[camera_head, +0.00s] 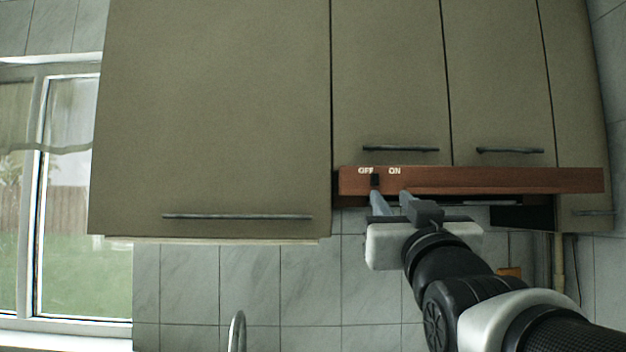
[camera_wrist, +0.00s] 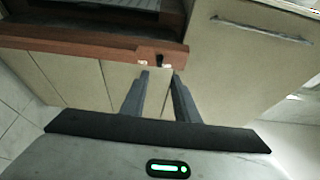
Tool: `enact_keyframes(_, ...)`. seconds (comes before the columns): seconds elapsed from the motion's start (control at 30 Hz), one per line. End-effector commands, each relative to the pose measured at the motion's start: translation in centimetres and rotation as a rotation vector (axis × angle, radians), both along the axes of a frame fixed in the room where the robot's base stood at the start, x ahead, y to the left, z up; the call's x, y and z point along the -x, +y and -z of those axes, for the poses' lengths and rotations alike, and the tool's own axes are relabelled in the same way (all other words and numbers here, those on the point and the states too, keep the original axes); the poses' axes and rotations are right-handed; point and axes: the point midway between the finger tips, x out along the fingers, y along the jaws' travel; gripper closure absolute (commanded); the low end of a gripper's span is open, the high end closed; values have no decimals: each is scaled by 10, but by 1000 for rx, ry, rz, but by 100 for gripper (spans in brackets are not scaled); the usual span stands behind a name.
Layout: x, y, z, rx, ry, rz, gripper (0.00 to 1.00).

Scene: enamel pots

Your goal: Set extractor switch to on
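The extractor switch (camera_head: 375,180) is a small black slider on the front of the reddish-brown wooden hood panel (camera_head: 500,180). It sits beside the OFF label (camera_head: 366,170), left of the ON label (camera_head: 395,171). My gripper (camera_head: 389,192) is just below it, fingers pointing up at the panel. The left finger overlaps the switch's lower edge; the right finger is under ON. In the wrist view the switch (camera_wrist: 159,58) shows just beyond the gap between my fingertips (camera_wrist: 160,74). The fingers are apart with nothing between them. I cannot tell whether either touches the switch.
Beige cabinets (camera_head: 220,110) with dark bar handles stand above and left of the hood. The large left cabinet hangs lower than the panel, close to my gripper's left. Grey wall tiles (camera_head: 250,285) lie below, with a tap (camera_head: 238,330) at the bottom and a window at far left.

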Motion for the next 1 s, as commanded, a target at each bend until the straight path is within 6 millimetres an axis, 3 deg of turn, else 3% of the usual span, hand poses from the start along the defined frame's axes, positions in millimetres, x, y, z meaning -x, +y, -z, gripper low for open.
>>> enact_keyframes(0.2, -46, 0, -20, 0, 2, 0, 72)
enact_keyframes(0.43, -80, -1, -34, 0, 2, 0, 72)
enact_keyframes(0.6, -91, 0, -38, 0, 1, 0, 72)
enact_keyframes(0.9, -93, 0, -38, 0, 0, 0, 72)
enact_keyframes(1.0, -93, 0, -38, 0, 0, 0, 87)
